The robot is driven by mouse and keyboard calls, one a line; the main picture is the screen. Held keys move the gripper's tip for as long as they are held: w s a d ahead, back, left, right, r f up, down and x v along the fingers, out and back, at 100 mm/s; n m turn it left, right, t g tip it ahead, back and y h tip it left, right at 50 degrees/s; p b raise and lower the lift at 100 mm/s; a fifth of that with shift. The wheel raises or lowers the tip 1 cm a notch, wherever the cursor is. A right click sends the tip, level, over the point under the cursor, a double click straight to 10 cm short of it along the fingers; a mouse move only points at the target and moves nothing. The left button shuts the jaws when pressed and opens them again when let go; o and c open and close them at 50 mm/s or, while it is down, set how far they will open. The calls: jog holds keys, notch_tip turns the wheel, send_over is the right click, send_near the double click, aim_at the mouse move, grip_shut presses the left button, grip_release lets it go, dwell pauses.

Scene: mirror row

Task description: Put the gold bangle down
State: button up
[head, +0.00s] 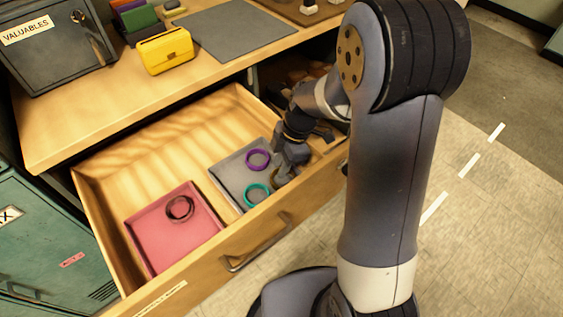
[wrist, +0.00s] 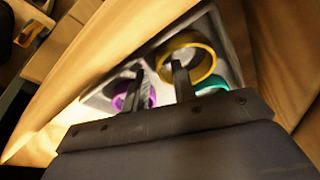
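The gold bangle (wrist: 207,50) lies in the grey tray (wrist: 232,52) inside the open drawer, beside the purple bangle (wrist: 150,97) and the teal bangle (wrist: 212,86). In the head view only a sliver of the gold bangle (head: 275,174) shows, as my gripper (head: 281,172) covers the rest. In the wrist view my gripper's fingers (wrist: 157,72) stand apart, with the bangle's near-left rim between them; one finger reaches over the ring's opening. The fingers do not look closed on the rim. Exact contact with the tray floor is unclear.
A pink tray (head: 160,243) with a dark bangle (head: 180,208) sits in the drawer's left part. The drawer's front wall (head: 250,222) and side walls stand around the trays. A yellow box (head: 166,52), a grey mat (head: 232,30) and a valuables box (head: 62,45) are on the counter.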

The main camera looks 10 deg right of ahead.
jog(key=p+v, duration=0.1)
jog(key=v, duration=1.1)
jog(key=shift+p, duration=0.3)
